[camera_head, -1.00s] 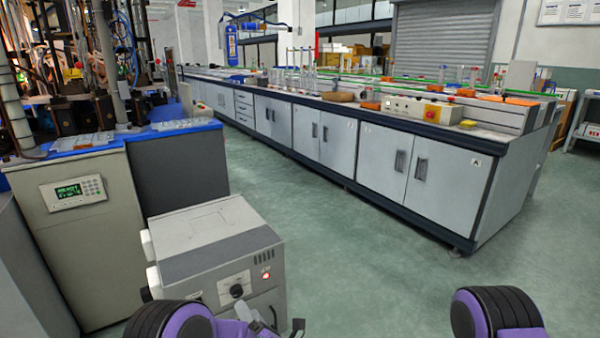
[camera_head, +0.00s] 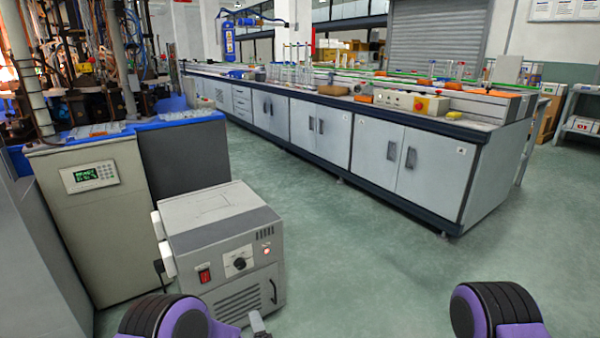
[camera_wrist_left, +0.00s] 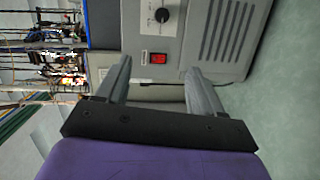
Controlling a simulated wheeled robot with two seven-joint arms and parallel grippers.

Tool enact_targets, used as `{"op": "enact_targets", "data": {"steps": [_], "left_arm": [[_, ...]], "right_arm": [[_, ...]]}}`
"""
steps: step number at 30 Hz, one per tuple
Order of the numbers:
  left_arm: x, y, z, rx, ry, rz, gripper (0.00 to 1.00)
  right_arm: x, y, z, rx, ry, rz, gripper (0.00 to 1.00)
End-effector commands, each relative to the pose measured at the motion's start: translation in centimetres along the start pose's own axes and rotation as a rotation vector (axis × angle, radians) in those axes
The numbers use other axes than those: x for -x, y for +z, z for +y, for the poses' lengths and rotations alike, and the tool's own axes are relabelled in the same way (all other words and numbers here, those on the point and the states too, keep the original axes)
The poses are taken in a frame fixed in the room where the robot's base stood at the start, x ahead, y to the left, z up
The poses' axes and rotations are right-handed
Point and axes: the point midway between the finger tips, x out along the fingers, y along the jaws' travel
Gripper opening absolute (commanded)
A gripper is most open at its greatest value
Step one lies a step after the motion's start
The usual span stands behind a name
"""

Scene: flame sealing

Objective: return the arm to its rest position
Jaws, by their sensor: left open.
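My left gripper (camera_head: 258,325) shows only as a grey tip at the bottom edge of the head view, in front of the grey box-shaped machine (camera_head: 222,222). In the left wrist view, its two grey fingers (camera_wrist_left: 158,82) stand apart with nothing between them. Beyond them is the machine's front, with a dark knob and a red switch (camera_wrist_left: 159,58). The purple and black parts at the bottom of the head view are my own arms. My right gripper is out of view.
A beige cabinet (camera_head: 95,215) with a green display and blue top stands at the left. A long lab bench (camera_head: 375,155) with grey doors runs across the back. The green floor (camera_head: 370,260) between the machine and bench is clear.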

Motion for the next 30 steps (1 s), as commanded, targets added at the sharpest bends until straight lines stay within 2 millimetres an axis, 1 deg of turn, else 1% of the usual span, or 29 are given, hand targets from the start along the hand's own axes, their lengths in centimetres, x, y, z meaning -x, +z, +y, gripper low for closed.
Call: {"op": "enact_targets", "data": {"steps": [1,2,3,5,6,8,9,11,12,14,15,18,21,27,30], "left_arm": [[0.6,-0.5,-1.6,-0.083,-0.037,-0.034,0.67],[0.9,-0.7,-2.5,-0.138,-0.061,-0.059,0.67],[1.5,-1.2,-3.9,-0.215,-0.094,-0.092,0.67],[2.4,-2.1,-6.0,-0.330,-0.146,-0.144,0.67],[3.1,-3.0,-7.5,-0.408,-0.181,-0.179,0.67],[4.4,-4.4,-9.9,-0.526,-0.241,-0.235,0.67],[5.3,-5.6,-11.5,-0.608,-0.283,-0.275,0.67],[7.1,-7.7,-14.2,-0.735,-0.357,-0.341,0.67],[8.5,-9.3,-15.9,-0.819,-0.410,-0.390,0.67],[10.8,-12.1,-18.3,-0.935,-0.492,-0.460,0.67],[12.2,-13.8,-19.5,-0.999,-0.541,-0.502,0.67],[15.4,-17.4,-21.7,-1.113,-0.650,-0.590,0.67],[18.2,-20.4,-23.2,-1.185,-0.743,-0.653,0.67],[22.6,-25.4,-24.8,-1.250,-0.900,-0.719,0.67],[24.2,-27.6,-25.5,-1.257,-0.966,-0.714,0.67]], "right_arm": [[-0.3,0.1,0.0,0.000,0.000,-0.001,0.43],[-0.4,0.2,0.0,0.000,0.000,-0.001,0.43],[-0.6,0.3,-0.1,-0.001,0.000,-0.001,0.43],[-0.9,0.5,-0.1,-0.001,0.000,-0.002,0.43],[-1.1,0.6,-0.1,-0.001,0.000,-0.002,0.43],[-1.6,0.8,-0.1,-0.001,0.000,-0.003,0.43],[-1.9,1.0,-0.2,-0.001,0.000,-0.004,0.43],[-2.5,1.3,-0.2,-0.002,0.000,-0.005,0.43],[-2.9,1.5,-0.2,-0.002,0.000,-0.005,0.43],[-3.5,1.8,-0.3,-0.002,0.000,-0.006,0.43],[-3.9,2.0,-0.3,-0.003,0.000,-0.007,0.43],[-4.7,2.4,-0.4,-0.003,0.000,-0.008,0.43],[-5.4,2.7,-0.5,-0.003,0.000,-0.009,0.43],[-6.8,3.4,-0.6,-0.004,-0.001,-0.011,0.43],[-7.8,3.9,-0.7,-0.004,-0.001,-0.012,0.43]]}}
